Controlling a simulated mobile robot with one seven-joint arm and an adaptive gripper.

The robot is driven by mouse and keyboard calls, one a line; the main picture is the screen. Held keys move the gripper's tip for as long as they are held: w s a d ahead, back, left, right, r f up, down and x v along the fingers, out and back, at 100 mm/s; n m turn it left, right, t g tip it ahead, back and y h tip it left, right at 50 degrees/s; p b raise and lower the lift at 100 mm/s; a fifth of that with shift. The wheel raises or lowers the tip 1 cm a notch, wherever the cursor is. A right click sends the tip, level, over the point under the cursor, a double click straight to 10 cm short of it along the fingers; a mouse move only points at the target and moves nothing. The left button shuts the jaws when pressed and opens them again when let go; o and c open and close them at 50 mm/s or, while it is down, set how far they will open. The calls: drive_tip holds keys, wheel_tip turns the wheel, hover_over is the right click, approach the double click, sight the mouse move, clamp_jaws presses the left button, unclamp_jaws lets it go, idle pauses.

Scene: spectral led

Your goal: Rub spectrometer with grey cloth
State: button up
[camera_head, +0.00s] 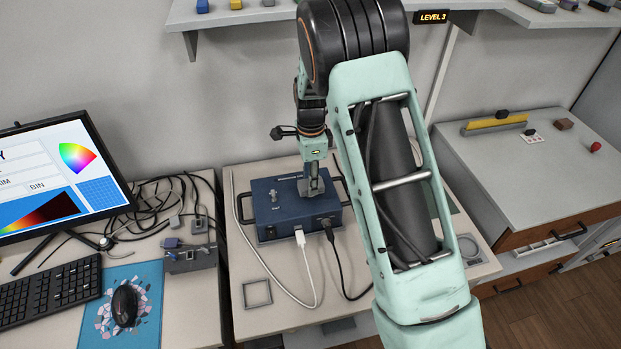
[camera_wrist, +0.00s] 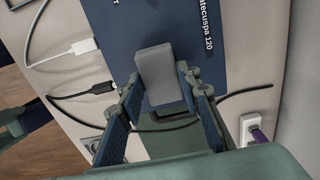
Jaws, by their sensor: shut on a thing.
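The spectrometer (camera_head: 272,222) is a dark blue box with a small metal fitting on top and a white and a black cable at its front. It stands on the middle table under my arm. In the wrist view, its blue top (camera_wrist: 235,50) carries white lettering. My gripper (camera_head: 314,187) points down over the right part of the spectrometer's top. In the wrist view, the fingers (camera_wrist: 165,98) are shut on a small grey block-like piece, the grey cloth (camera_wrist: 156,66). The cloth lies over the blue top; I cannot tell whether it touches.
A monitor (camera_head: 62,178), keyboard (camera_head: 50,293) and mouse (camera_head: 125,303) occupy the left desk, with tangled cables behind. A square frame (camera_head: 257,293) lies in front of the spectrometer. A shelf (camera_head: 240,17) hangs above. The right counter (camera_head: 520,180) is mostly clear.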

drive_tip(key=shift+f+b, duration=0.45)
drive_tip(key=shift+f, duration=0.15)
idle(0.3)
drive_tip(key=shift+s+d+f, duration=0.15)
drive_tip(key=shift+s, duration=0.6)
drive_tip(key=shift+s+d+f, duration=0.1)
drive_tip(key=shift+s+d, duration=0.05)
drive_tip(key=shift+s, duration=0.65)
drive_tip(key=shift+r, duration=0.15)
drive_tip(key=shift+w, duration=0.3)
drive_tip(key=shift+w+a+r, duration=0.1)
drive_tip(key=shift+w+a, duration=0.05)
drive_tip(key=shift+w, duration=0.6)
drive_tip(key=shift+w+a+r, duration=0.1)
drive_tip(key=shift+w+a, duration=0.1)
drive_tip(key=shift+w, duration=0.5)
drive_tip(key=shift+w+a+r, duration=0.1)
drive_tip(key=shift+w+a, duration=0.05)
drive_tip(key=shift+w, duration=0.6)
drive_tip(key=shift+s+d+f, duration=0.1)
drive_tip(key=shift+s+d, duration=0.15)
drive_tip(key=shift+s, duration=0.85)
drive_tip(key=shift+s+d+f, duration=0.1)
drive_tip(key=shift+s+d, duration=0.1)
drive_tip(key=shift+s, duration=0.9)
